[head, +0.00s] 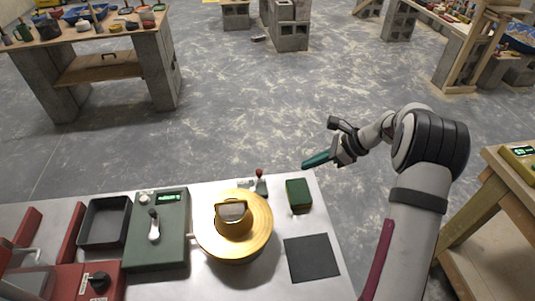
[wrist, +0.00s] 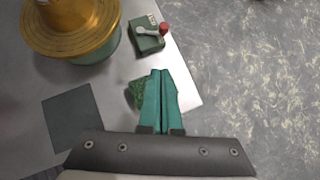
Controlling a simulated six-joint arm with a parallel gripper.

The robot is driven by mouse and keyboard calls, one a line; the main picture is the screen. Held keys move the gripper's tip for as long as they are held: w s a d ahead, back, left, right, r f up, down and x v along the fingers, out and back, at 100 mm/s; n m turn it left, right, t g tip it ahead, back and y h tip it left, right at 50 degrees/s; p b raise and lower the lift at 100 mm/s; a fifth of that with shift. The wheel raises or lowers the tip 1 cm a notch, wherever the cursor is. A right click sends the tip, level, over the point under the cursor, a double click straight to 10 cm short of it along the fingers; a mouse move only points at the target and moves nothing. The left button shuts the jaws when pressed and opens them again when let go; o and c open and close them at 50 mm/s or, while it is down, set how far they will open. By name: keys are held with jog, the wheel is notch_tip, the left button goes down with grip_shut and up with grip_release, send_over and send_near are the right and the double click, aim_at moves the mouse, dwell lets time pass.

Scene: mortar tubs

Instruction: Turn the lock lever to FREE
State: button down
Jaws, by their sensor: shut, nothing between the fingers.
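A small lever with a red knob (head: 260,174) stands on a little dark green base with pale plates beside it, at the table's far edge. In the wrist view the lever's pale arm (wrist: 149,30) points right to its red knob. Any lettering there is too small to read. My gripper (head: 304,165) has teal fingers and is shut and empty. In the head view it is to the right of the lever, near the table's far right corner. In the wrist view the fingertips (wrist: 160,71) are below the lever and apart from it.
A brass-coloured domed lid (head: 258,222) stands left of the lever. A green block (head: 299,196) is partly behind my fingers in the wrist view. A dark square pad (head: 311,258) lies nearer.

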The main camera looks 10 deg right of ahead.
jog(key=shift+w+d+f, duration=0.15)
send_near(256, 181)
jog(key=d+f, duration=0.2)
jog(key=shift+w+d+f, duration=0.2)
jog(key=shift+w+d, duration=0.15)
jog(key=shift+w, duration=0.05)
jog(key=a, duration=0.1)
jog(key=w+a, duration=0.1)
jog(key=a, duration=0.1)
jog(key=shift+w+a+f, duration=0.1)
jog(key=shift+w+f, duration=0.25)
jog(key=shift+f, duration=0.05)
jog(key=shift+w+a, duration=0.2)
jog(key=shift+a, duration=0.2)
